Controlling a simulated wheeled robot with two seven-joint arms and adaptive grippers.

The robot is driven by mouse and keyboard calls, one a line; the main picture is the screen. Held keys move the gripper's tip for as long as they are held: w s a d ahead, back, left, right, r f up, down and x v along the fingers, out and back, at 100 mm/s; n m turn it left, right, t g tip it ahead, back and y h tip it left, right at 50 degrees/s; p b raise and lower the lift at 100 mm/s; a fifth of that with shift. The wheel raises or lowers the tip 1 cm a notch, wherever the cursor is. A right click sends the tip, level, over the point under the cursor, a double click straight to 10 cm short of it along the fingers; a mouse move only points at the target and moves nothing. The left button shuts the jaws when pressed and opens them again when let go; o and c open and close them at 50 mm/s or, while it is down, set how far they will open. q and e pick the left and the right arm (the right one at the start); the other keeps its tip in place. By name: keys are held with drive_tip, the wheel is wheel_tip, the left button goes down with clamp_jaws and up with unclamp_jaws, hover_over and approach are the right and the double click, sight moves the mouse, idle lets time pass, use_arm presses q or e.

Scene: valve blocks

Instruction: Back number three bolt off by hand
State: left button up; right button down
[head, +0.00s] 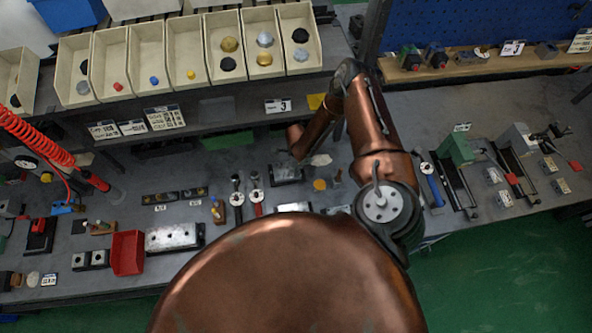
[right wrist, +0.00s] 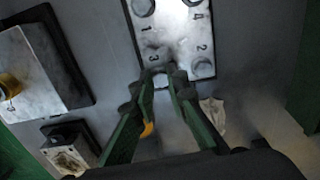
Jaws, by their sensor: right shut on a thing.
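The valve block is a pale plate with the numbers 1 to 4 (right wrist: 176,38) at the top of the right wrist view; in the head view it is the small block (head: 287,175) at mid-table. Bolt heads show beside its numbers, such as the number two bolt (right wrist: 203,68). My right gripper (right wrist: 166,76) has its green fingers shut at the corner by number 3. The number three bolt is between the tips and mostly hidden by them. In the head view my right forearm reaches down over this block, and the fingertips cannot be made out. My left gripper is not in view.
A second pale block (right wrist: 38,68) lies left in the right wrist view, with a small block (right wrist: 68,150) below it. A pale scrap (right wrist: 212,112) lies right of the fingers. Two wrenches, a red bin (head: 127,253) and several part bins (head: 110,62) surround the bench.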

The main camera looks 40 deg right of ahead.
drive_tip(key=shift+n, duration=0.3)
drive_tip(key=c, duration=1.8)
unclamp_jaws()
wheel_tip(320, 180, up, 12)
